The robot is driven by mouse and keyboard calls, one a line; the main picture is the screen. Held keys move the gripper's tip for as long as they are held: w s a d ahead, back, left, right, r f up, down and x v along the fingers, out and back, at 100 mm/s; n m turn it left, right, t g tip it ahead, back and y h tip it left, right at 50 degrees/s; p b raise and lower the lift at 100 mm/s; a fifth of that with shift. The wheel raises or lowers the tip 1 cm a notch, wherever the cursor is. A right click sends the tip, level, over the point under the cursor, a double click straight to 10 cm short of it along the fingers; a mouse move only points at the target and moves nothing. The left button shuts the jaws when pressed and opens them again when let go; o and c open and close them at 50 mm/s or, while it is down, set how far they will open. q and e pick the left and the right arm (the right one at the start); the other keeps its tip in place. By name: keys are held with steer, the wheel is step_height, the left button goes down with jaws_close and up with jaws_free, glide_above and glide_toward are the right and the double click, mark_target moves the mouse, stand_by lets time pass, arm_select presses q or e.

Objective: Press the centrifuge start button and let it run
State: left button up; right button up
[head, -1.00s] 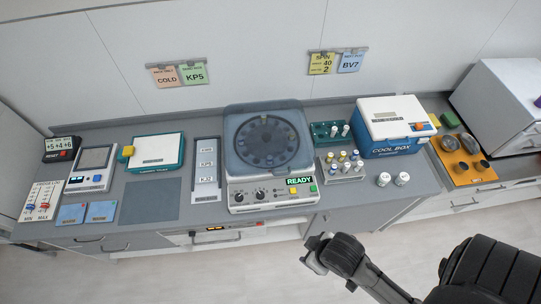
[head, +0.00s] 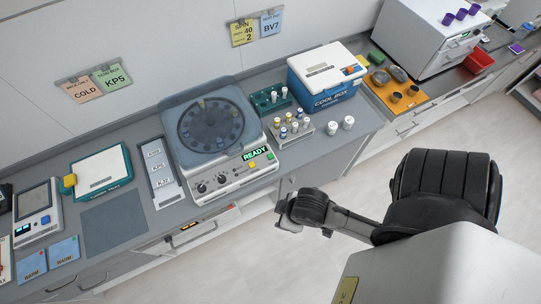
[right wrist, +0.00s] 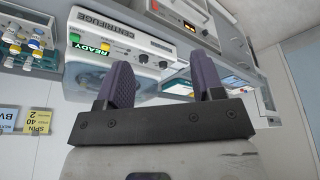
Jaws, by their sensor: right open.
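The centrifuge (head: 231,184) stands on the counter with its clear lid down over a round rotor. Its front panel has dark knobs, a lit green READY display (head: 257,153), a green button (head: 270,156) and a yellow button (head: 251,164). My right gripper (head: 284,219) is in front of the counter, below and to the right of the panel, apart from it. In the right wrist view the gripper (right wrist: 165,82) is open and empty, and the centrifuge panel (right wrist: 125,42) shows upside down beyond the fingers. My left gripper is out of view.
A tube rack (head: 293,132), a green rack (head: 267,102), two white-capped bottles (head: 348,122) and a cool box (head: 330,90) stand right of the centrifuge. A label tray (head: 160,170) is on its left. The floor before the counter is clear.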

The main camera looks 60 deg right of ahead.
steer(key=shift+d, duration=0.1)
jaws_close()
stand_by(0.5)
stand_by(0.5)
stand_by(0.6)
